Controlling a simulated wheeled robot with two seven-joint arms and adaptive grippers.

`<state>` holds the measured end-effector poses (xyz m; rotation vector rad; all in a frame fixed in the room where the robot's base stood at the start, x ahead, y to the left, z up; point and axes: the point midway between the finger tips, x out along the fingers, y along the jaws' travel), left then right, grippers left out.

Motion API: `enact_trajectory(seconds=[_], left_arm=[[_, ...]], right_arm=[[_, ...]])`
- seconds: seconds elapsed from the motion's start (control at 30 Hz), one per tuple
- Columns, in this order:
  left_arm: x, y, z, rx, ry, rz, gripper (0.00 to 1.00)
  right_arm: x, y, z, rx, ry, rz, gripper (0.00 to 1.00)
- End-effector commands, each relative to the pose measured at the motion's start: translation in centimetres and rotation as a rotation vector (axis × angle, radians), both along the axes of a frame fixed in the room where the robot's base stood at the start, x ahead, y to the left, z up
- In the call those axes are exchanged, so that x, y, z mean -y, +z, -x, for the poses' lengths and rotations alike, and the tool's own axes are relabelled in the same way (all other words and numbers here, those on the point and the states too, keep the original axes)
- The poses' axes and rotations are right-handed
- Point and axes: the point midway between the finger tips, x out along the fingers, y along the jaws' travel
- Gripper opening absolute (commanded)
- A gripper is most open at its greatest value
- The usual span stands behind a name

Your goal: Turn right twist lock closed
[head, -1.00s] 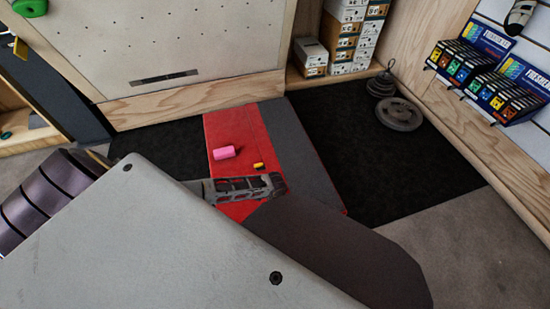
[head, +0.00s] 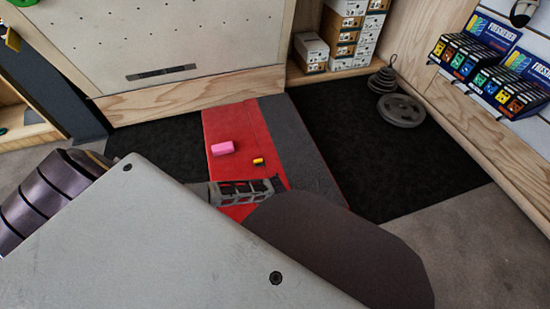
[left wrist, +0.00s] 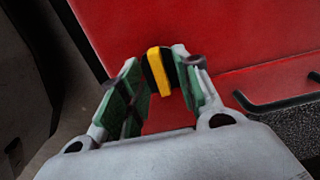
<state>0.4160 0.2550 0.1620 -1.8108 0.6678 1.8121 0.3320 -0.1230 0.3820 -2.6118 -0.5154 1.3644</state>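A small yellow and black piece (head: 258,161) stands on a red and grey pad (head: 240,125) in the head view, beside a pink block (head: 222,148). In the left wrist view a yellow and black piece (left wrist: 159,70) sits between the fingertips of my left gripper (left wrist: 155,62), close to the right finger. The fingers have green pads and stand apart; I see no clear grip on the piece. In the head view a grey open-framed part (head: 240,191) lies just below the yellow piece; I cannot tell whether it is my gripper. My right gripper is not in view.
A large pale panel (head: 180,230) covers the head view's lower left. Weight plates (head: 400,110) lie right of the pad on a black mat (head: 345,150). Shoe boxes (head: 350,40) stand behind. A black handle (left wrist: 285,103) crosses the red surface's edge in the left wrist view.

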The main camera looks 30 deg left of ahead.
Motion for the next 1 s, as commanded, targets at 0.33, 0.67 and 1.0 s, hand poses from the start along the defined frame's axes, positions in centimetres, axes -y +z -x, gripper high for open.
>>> enact_trajectory(seconds=[0.33, 0.67, 1.0], left_arm=[[0.01, -0.34, -0.01, 0.000, 0.000, 0.000, 0.33], [0.01, -0.34, 0.00, 0.000, 0.000, 0.000, 0.02], [0.03, -0.32, 0.01, 0.000, -0.008, 0.000, 0.00]], right_arm=[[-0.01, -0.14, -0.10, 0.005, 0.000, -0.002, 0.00], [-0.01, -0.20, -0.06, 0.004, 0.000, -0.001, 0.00], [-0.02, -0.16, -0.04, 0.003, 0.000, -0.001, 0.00]])
